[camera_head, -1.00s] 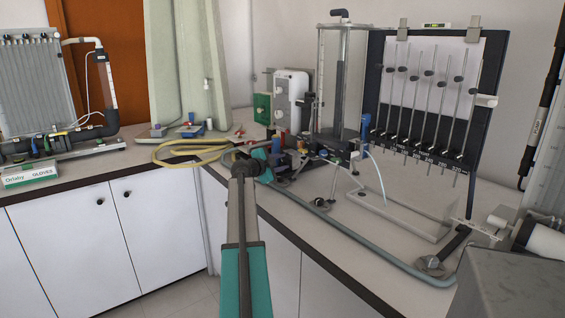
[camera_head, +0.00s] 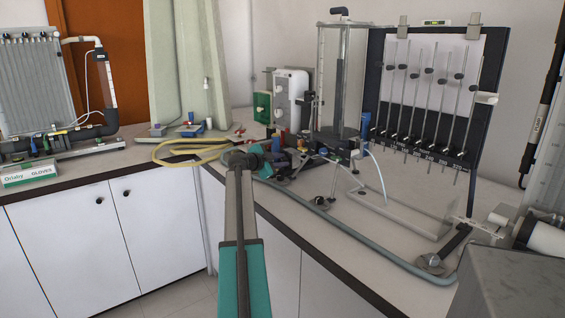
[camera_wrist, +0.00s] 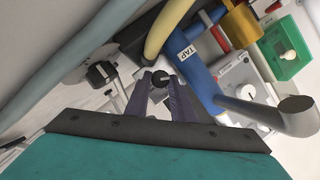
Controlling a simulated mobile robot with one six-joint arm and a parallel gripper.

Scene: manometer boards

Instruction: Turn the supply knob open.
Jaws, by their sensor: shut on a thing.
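A small black knob with a pale pointer mark (camera_wrist: 161,77) shows in the wrist view between the fingertips of my gripper (camera_wrist: 160,84). The dark fingers are closed on the knob's sides. I take it for the supply knob, though no label on it is readable. A blue pipe marked TAP (camera_wrist: 196,68) runs just right of it. In the head view my teal and grey arm reaches to the bench equipment, and my gripper (camera_head: 279,161) is partly hidden among the fittings there. The knob cannot be made out in that view.
A yellow hose (camera_wrist: 167,27) passes close beyond the knob. A grey pipe end (camera_wrist: 296,112) stands at the right, and a black clamp-like fitting (camera_wrist: 101,74) at the left. The manometer board (camera_head: 437,95) and clear column (camera_head: 340,80) stand behind. A grey hose (camera_head: 345,237) runs along the bench.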

